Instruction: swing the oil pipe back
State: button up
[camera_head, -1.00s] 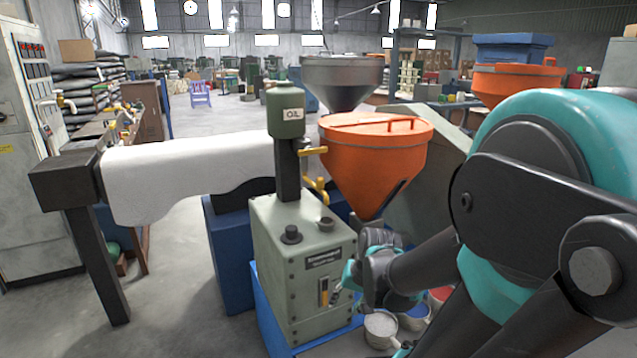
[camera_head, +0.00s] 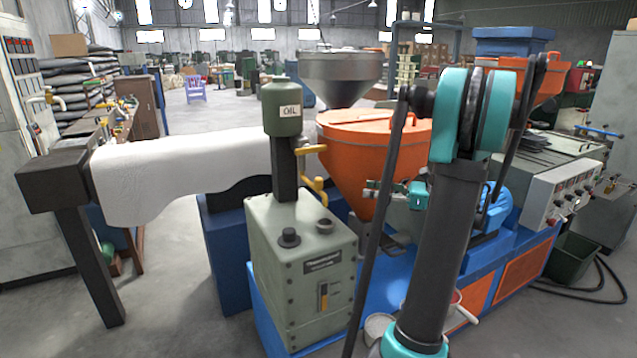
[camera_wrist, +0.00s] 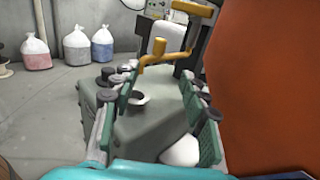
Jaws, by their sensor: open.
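The yellow oil pipe (camera_head: 314,184) sticks out from the dark post of the green oil tank (camera_head: 284,110), low beside the orange hopper (camera_head: 365,150). In the wrist view the bent yellow pipe (camera_wrist: 165,52) lies ahead of my fingertips, roughly between them in the picture. A second yellow bar (camera_wrist: 195,8) shows above it. My gripper (camera_head: 372,188) is in front of the hopper, right of the pipe and apart from it. In the wrist view my gripper (camera_wrist: 157,85) has its fingers spread wide, with nothing held.
The green-grey tank box (camera_head: 300,270) stands below the pipe. The orange hopper wall (camera_wrist: 270,80) is close on the right in the wrist view. A white sheet roll (camera_head: 190,175) lies left of the post. Several bags (camera_wrist: 75,45) stand on the floor.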

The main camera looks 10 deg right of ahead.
aim_at(319, 189)
jog(key=x, duration=1.7)
jog(key=shift+a, duration=0.2)
grip_shut()
